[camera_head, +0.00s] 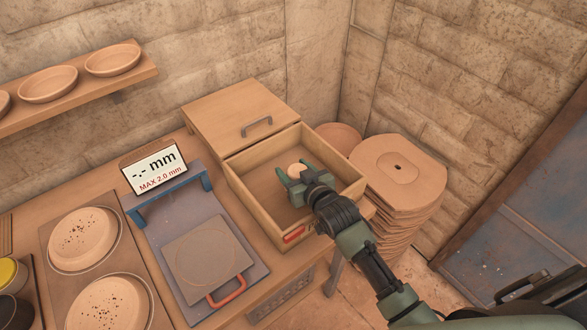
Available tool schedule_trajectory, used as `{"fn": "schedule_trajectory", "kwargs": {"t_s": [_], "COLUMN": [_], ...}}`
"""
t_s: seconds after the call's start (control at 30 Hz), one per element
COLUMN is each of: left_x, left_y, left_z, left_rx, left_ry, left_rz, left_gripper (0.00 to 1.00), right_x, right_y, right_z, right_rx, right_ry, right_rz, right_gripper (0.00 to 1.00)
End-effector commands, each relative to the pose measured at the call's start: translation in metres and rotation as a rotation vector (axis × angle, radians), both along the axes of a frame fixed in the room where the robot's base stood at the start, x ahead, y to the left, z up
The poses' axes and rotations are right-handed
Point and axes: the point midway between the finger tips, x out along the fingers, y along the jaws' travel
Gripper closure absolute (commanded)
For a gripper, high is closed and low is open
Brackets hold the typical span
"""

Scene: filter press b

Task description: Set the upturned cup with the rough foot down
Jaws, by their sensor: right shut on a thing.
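My right gripper (292,178) reaches into an open wooden box (246,203) from the front right. Its green fingers are shut on a small pale round thing (297,169), seen from above. This may be the upturned cup with its foot up, but it is too small to tell, and the roughness of its surface does not show. The fingers and wrist hide its sides and part of the box floor. I cannot tell whether it touches the floor. My left gripper is out of view.
A grey plate with a circle (205,258) and red handle lies by a blue bridge (155,208) and a display reading "-.- mm, MAX 2.0 mm" (155,168). Speckled round pieces (82,238) lie left. A tall plate stack (398,178) stands close right of the box.

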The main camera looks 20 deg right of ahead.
Motion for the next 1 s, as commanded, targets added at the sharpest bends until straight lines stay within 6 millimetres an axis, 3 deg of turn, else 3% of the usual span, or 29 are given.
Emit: {"fn": "schedule_trajectory", "kwargs": {"t_s": [0.3,0.33,0.4,0.7,0.87,1.0], "left_x": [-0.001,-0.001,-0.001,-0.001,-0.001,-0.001], "left_y": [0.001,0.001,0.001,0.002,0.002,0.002], "left_z": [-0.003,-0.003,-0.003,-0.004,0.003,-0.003], "left_rx": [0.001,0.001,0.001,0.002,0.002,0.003], "left_ry": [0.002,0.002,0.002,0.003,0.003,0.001], "left_rz": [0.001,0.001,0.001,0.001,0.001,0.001], "left_gripper": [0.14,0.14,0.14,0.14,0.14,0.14], "right_x": [-0.002,-0.002,-0.003,-0.004,-0.003,-0.027], "right_y": [0.0,0.0,0.0,0.001,0.001,-0.003], "right_z": [-0.011,-0.013,-0.014,-0.015,-0.001,0.005], "right_rx": [0.0,-0.001,-0.001,0.0,0.0,-0.001], "right_ry": [0.009,0.012,0.015,0.019,0.017,0.015], "right_rz": [0.0,0.0,0.001,0.001,0.001,0.002], "right_gripper": [0.9,0.39,0.23,0.23,0.23,0.23]}}
